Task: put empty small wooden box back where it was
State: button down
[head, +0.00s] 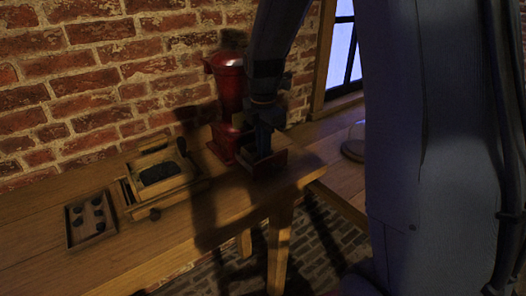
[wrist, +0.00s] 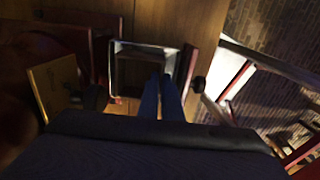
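The small wooden box (wrist: 188,68) has a reddish-brown front with a dark round knob and a pale inner rim. Its inside looks empty in the wrist view. In the head view the box (head: 270,163) is at the right end of the wooden table, just right of the base of a red grinder-like machine (head: 229,90). My gripper (head: 264,147) points down at the box. In the wrist view its two blue fingers (wrist: 161,78) are close together, with their tips at the box's opening near the knobbed wall. Whether they pinch a wall is too dark to tell.
On the table (head: 120,255) to the left stand a wooden case (head: 163,174) with dark contents and a shallow tray (head: 90,218) holding several dark round pieces. A brick wall (head: 100,80) is behind. The table's right edge is close to the box.

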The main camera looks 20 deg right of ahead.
jog(key=shift+f, duration=0.15)
jog(key=c, duration=2.2)
grip_release()
notch_tip(320, 180, up, 12)
jog(key=b, duration=0.2)
jog(key=shift+b, duration=0.3)
